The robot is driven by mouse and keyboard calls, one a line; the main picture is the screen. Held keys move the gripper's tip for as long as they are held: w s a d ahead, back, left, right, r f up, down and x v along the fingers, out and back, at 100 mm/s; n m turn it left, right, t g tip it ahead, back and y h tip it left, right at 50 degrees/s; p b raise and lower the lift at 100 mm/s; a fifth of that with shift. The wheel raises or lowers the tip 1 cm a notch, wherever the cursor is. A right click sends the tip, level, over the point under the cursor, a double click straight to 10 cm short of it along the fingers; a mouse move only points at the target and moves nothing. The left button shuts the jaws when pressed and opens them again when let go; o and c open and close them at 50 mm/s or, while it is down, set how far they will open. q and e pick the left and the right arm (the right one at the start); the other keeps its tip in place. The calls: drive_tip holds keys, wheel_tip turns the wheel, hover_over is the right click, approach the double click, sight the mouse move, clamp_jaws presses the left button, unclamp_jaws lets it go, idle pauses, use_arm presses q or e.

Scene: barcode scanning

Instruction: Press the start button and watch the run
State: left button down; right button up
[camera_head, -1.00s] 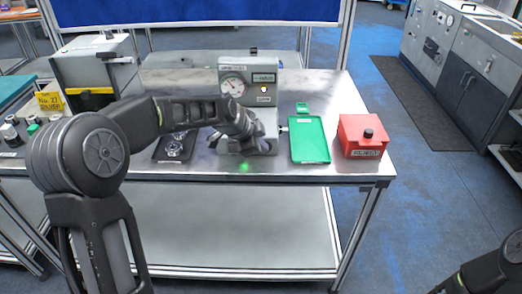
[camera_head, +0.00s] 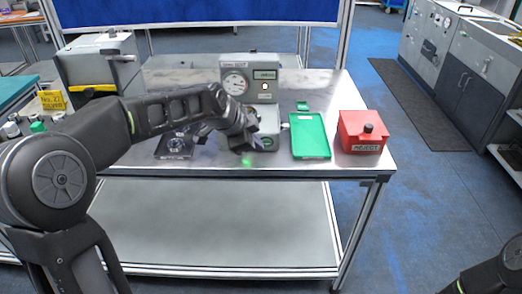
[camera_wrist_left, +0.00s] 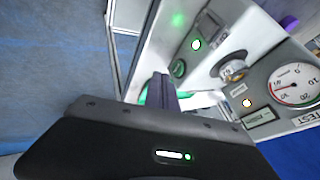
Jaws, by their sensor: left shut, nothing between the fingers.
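A grey test machine (camera_head: 249,66) stands on the metal table, with a dial gauge, a small display and a lit lamp on its upright panel. A green round button (camera_head: 268,143) is on the front of its base, and in the left wrist view the button (camera_wrist_left: 178,68) shows just beyond my fingers. My left gripper (camera_head: 247,147) is in front of the base, just left of the button. In the left wrist view the gripper (camera_wrist_left: 160,82) is shut and empty, apart from the button as far as I can tell. My right gripper is outside the views.
A green tray (camera_head: 310,137) and a red reject box (camera_head: 362,132) stand right of the machine. A dark plate with a round metal part (camera_head: 176,145) lies to the left. A grey machine with a lever (camera_head: 95,62) stands at the back left. The table's front edge runs below my gripper.

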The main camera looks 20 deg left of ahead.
use_arm(q)
drive_tip(key=v, duration=0.5)
drive_tip(key=shift+d, duration=0.15)
drive_tip(key=shift+s, duration=0.1)
idle(1.9)
drive_tip(key=s+d+f+n+g+h, duration=0.1)
drive_tip(key=s+d+f+n+g, duration=0.3)
drive_tip(key=f, duration=0.9)
drive_tip(key=s+d+f+n+t, duration=0.15)
drive_tip(key=d+f, duration=0.35)
drive_tip(key=f, duration=0.9)
drive_tip(key=s+d+f+n+g, duration=0.2)
drive_tip(key=s+d+f+n, duration=0.2)
drive_tip(key=s+f, duration=0.4)
drive_tip(key=s+d+f+n+g, duration=0.2)
drive_tip(key=s+d+f+n, duration=0.3)
drive_tip(key=s, duration=1.2)
wheel_tip(320, 180, down, 5)
drive_tip(key=shift+r+h, duration=0.2)
drive_tip(key=shift+h, duration=0.1)
drive_tip(key=shift+s, duration=0.1)
